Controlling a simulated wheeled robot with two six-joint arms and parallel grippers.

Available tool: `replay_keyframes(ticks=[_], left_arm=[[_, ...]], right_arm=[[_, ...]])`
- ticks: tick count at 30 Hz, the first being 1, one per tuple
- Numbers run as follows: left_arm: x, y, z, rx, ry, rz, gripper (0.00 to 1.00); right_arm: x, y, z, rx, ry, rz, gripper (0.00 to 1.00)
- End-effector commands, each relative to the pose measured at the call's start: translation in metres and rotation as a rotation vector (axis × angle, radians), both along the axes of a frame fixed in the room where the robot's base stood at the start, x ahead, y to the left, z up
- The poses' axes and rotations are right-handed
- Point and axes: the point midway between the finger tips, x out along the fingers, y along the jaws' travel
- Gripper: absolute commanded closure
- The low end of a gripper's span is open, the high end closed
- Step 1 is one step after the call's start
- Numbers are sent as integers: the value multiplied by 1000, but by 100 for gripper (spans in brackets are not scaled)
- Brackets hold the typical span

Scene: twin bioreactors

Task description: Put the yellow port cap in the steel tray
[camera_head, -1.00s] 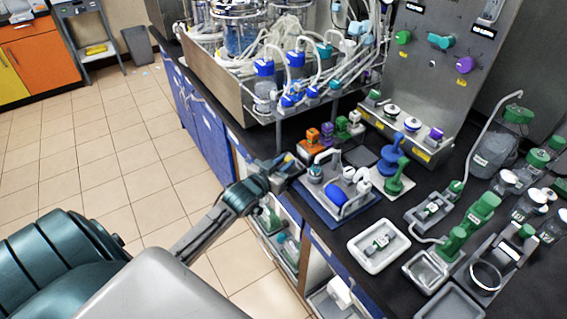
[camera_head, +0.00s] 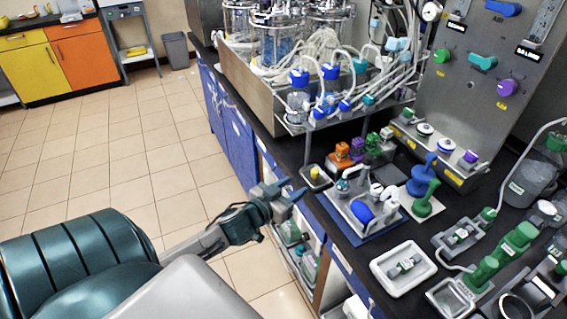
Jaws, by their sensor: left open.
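The yellow port cap (camera_head: 316,173) stands in a small dark-rimmed dish (camera_head: 309,185) near the bench's front edge, left of the blue mat. My left gripper (camera_head: 291,192) is open and empty. In the picture it is just left of and below the cap, apart from it, in front of the bench edge. A small steel-looking tray (camera_head: 440,296) lies at the lower right, beyond the white tray, and looks empty. My right gripper is not in view.
A tray with a white-handled fixture and blue part (camera_head: 361,211) sits on the blue mat (camera_head: 372,237) right of the cap. Orange, purple and green caps (camera_head: 342,152) stand behind. A white tray (camera_head: 428,271) holds a green-ended connector. Blue and green stands (camera_head: 421,205) rise nearby.

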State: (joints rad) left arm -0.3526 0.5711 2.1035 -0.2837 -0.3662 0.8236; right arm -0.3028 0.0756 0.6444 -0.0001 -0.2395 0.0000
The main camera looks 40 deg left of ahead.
Motion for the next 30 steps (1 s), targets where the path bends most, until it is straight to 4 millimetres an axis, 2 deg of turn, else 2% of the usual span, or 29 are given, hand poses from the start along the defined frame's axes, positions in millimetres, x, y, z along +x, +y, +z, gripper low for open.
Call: replay_keyframes(ticks=[3, 9, 18, 21, 23, 26, 29, 30], left_arm=[[-16, 0, 1, 4, 4, -1, 57], [-31, 0, 4, 1, 2, -1, 57], [-33, 0, 5, -1, -1, 0, 57], [-33, 5, -4, 4, 14, 11, 57], [-31, 13, -22, 13, 44, 31, 57], [-32, 37, -80, 43, 138, 85, 57], [-45, 64, -163, 76, 279, 145, 57], [-55, 73, -199, 89, 343, 166, 57]], right_arm=[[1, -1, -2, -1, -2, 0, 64], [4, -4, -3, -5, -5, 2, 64], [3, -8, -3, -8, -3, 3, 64], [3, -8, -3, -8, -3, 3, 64], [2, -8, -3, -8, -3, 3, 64], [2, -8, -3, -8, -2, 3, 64], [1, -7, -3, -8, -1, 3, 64], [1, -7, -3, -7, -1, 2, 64]])
